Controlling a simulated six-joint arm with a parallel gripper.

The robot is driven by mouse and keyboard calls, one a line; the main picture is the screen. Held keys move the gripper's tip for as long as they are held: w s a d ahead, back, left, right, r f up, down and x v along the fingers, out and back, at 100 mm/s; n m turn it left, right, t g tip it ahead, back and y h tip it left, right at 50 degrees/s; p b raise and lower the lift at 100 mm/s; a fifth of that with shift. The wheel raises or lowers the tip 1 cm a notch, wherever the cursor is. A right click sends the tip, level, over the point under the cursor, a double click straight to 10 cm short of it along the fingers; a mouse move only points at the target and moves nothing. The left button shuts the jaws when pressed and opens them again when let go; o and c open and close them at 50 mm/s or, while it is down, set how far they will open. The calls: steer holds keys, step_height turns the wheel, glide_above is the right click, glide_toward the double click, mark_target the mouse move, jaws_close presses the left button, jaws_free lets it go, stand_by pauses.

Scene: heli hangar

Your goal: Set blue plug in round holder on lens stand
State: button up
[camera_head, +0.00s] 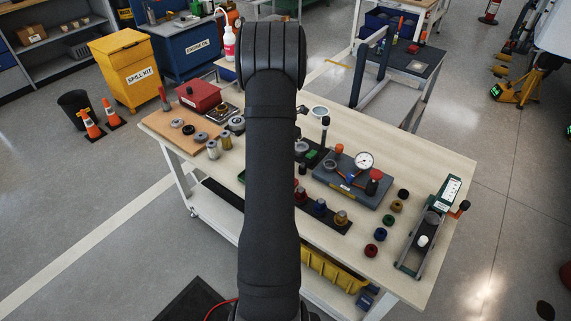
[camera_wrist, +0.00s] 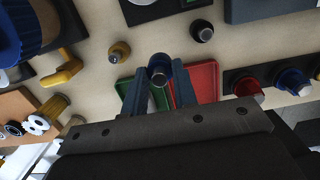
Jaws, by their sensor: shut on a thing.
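My gripper (camera_wrist: 161,82) shows in the wrist view, with its two fingers shut on a small dark blue plug (camera_wrist: 160,66) with a greyish round end. In the head view my arm hides the gripper and the held plug. Another blue plug (camera_wrist: 292,80) stands in a black rack beside a red one; it also shows in the head view (camera_head: 320,207). A large blue rounded part (camera_wrist: 22,35) is cut off at the wrist view's upper left. I cannot tell whether it belongs to the lens stand, and I cannot pick out the round holder.
A green tray (camera_wrist: 128,95) and a red tray (camera_wrist: 206,82) lie below the fingers. A dark gauge plate (camera_head: 345,185) is right of my arm, with loose coloured rings beyond it. A green-and-grey fixture (camera_head: 412,258) stands at the table's right end. A red box (camera_head: 199,97) is at left.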

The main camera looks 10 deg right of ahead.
steer(key=w+d+r, duration=0.3)
steer(key=w+d, duration=0.4)
steer(key=shift+s+f, duration=0.15)
steer(key=shift+f, duration=2.15)
steer(key=shift+f, duration=0.95)
steer(key=o, duration=1)
step_height(320, 180, up, 7)
steer(key=shift+r, duration=0.1)
